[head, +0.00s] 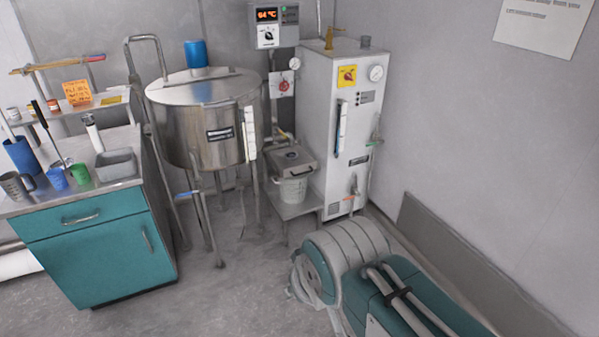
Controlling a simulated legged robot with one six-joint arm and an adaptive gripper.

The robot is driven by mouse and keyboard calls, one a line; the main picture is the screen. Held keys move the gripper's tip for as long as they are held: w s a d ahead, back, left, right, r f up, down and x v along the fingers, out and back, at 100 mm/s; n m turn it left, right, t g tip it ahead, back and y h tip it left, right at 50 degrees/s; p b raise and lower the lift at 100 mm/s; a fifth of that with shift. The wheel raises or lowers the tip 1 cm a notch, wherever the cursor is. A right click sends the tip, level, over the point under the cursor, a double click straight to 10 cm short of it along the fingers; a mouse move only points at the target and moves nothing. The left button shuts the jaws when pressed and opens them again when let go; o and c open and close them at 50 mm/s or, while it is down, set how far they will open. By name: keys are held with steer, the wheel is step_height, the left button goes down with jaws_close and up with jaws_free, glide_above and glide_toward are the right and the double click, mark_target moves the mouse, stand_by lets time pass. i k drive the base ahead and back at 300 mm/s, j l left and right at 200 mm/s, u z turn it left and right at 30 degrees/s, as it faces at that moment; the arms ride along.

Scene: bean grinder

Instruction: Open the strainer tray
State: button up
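No part is clearly marked as the strainer tray. A grey rectangular tray (117,165) stands on the counter at the left. I cannot tell which of these is the strainer tray. My gripper is not in view.
A steel tank (200,125) on legs stands at the back. A white cabinet (340,125) with valves is right of it. A teal drawer unit (95,250) is at the left. A teal and white ribbed body (345,260) fills the lower right. Grey floor (225,285) is free between.

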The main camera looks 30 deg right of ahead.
mark_target(294, 162)
steer(key=i+l, duration=0.15)
steer(key=i, duration=0.65)
steer(key=i+l+z, duration=0.1)
steer(key=i, duration=0.7)
steer(key=i+l, duration=0.2)
steer(key=i, duration=0.6)
